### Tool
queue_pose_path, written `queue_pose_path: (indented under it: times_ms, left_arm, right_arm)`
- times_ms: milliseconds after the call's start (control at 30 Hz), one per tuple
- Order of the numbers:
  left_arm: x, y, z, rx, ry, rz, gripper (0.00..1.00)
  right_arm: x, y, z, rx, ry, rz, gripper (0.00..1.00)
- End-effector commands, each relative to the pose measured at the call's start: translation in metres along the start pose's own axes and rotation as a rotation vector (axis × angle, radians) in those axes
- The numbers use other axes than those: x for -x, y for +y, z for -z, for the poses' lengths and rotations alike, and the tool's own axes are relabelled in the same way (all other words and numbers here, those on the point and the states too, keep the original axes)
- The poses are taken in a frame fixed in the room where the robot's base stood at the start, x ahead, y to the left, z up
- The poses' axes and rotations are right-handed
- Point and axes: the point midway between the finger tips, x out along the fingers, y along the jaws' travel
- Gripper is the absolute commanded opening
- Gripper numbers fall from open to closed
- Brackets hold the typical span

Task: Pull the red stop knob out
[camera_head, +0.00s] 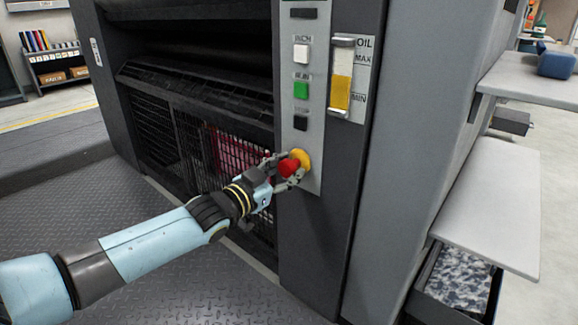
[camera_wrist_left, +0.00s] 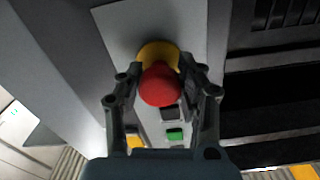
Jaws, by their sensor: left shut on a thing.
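The red stop knob (camera_head: 288,168) sits on a yellow collar (camera_head: 303,158) at the lower end of the grey button panel (camera_head: 312,136) on the dark machine. My left gripper (camera_head: 287,169) is at the knob with a finger on either side of it, shut on it. In the left wrist view the red knob (camera_wrist_left: 160,85) lies between the two fingers of my left gripper (camera_wrist_left: 163,80), with the yellow collar (camera_wrist_left: 157,54) behind it. My right gripper is not in view.
Above the knob on the panel are a white button (camera_head: 301,54), a green button (camera_head: 301,89) and a black button (camera_head: 300,122). An oil gauge (camera_head: 341,85) is to their right. A dark mesh guard (camera_head: 190,140) stands left of the panel. A grey shelf (camera_head: 490,205) juts out at right.

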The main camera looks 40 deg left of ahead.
Motion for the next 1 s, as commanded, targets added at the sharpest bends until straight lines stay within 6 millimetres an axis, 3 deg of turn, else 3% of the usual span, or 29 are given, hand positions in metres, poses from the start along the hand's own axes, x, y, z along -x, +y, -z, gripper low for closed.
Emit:
queue_pose_path:
  times_ms: [100,133,300,667,767,1000]
  left_arm:
    - [0.002,0.001,-0.003,0.0,-0.003,-0.002,0.0]
    - [0.002,0.001,-0.003,0.0,-0.003,-0.002,0.39]
    - [0.002,0.001,-0.002,0.0,-0.002,-0.002,0.61]
    - [0.007,0.001,-0.002,0.002,-0.002,-0.002,0.62]
    - [0.022,0.001,-0.003,0.002,-0.004,-0.003,0.62]
    - [0.076,0.001,-0.003,0.002,-0.005,-0.004,0.62]
  right_arm:
    - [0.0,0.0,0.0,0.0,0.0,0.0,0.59]
    - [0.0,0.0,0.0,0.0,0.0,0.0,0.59]
    - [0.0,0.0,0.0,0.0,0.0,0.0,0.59]
    - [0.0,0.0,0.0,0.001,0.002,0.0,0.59]
    - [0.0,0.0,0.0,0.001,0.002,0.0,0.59]
    - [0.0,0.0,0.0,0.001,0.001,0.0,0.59]
